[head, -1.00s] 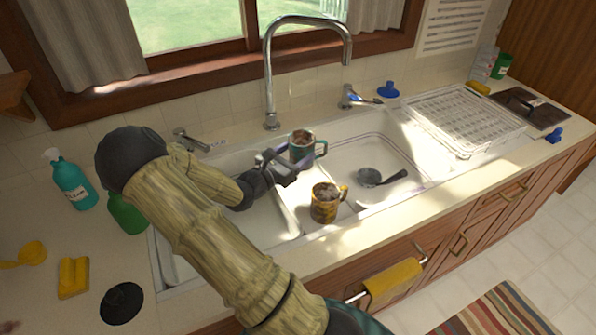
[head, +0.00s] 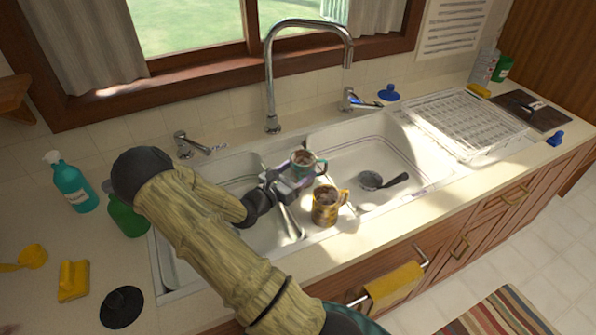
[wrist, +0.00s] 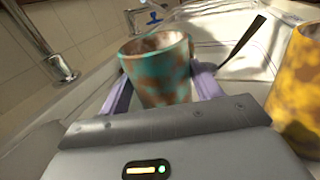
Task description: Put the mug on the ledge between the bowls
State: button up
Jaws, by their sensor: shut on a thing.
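A teal and brown mug (head: 304,165) is at the divider between the two sink bowls, toward the back. My gripper (head: 292,179) reaches it from the left and is shut on it. In the wrist view the mug (wrist: 158,68) stands roughly upright between the two lilac fingers (wrist: 163,92). The ledge between the bowls (head: 292,222) is partly hidden by my gripper and the mugs. I cannot tell whether the mug's base touches the ledge. A yellow and brown mug (head: 325,208) stands nearer the front; it also shows at the right of the wrist view (wrist: 298,95).
The right bowl (head: 350,160) holds a dark ladle (head: 371,181). The tall faucet (head: 271,90) stands behind the sink. A white drying rack (head: 465,125) is at the right. Green bottles (head: 126,217) and a yellow sponge (head: 73,281) are on the left counter.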

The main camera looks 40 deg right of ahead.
jog(key=shift+f, duration=0.15)
jog(key=o, duration=1.2)
jog(key=shift+c, duration=0.2)
jog(key=shift+r, duration=0.2)
jog(key=s+a+b, duration=0.1)
jog(key=s+a, duration=0.1)
jog(key=a, duration=1)
